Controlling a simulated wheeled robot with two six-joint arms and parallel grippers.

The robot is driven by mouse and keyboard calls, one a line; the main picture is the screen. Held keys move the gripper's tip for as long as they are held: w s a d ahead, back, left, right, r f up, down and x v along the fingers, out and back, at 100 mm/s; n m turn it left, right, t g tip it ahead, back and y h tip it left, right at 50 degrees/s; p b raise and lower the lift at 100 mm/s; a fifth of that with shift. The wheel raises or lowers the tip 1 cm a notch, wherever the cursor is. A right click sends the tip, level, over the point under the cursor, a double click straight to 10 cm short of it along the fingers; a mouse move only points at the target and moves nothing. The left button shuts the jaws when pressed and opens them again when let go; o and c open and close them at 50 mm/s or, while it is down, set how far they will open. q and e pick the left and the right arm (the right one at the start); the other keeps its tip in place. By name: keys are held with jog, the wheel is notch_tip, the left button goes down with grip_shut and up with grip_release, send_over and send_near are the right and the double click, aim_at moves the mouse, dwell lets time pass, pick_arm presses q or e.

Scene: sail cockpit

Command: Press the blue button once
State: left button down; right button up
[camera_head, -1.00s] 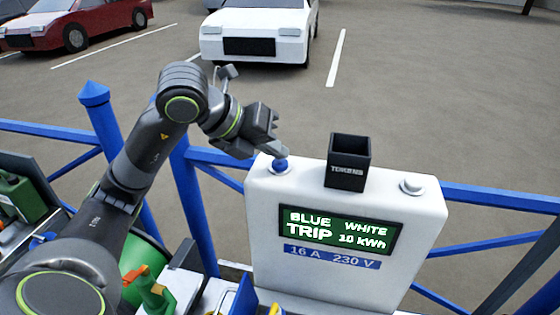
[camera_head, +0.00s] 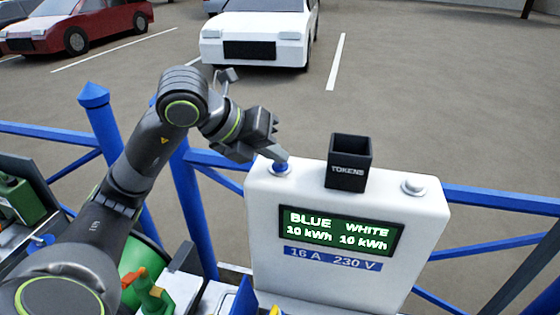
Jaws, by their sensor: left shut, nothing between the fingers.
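The blue button (camera_head: 281,170) sits on the top left of a white power pedestal (camera_head: 345,285). My left gripper (camera_head: 281,159) is shut and empty, with its fingertips right at the top of the button; whether they touch it I cannot tell for sure. The fingers partly cover the button. The pedestal's green display (camera_head: 340,230) reads "BLUE 10 kWh" and "WHITE 10 kWh". A white button (camera_head: 413,187) is at the top right of the pedestal. My right gripper is not in view.
A black box marked TOKENS (camera_head: 348,163) stands on the pedestal between the two buttons. A blue railing (camera_head: 500,201) runs behind. A green bottle (camera_head: 155,298) with an orange trigger and other items lie at the lower left, below my left arm.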

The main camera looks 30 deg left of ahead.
aim_at(275, 167)
pick_arm(q)
jog(key=shift+r, duration=0.1)
jog(key=shift+r+p, duration=0.55)
jog(key=shift+r, duration=0.3)
jog(key=shift+r, duration=0.1)
notch_tip(275, 167, up, 5)
jog(key=p, duration=0.3)
dwell(0.6)
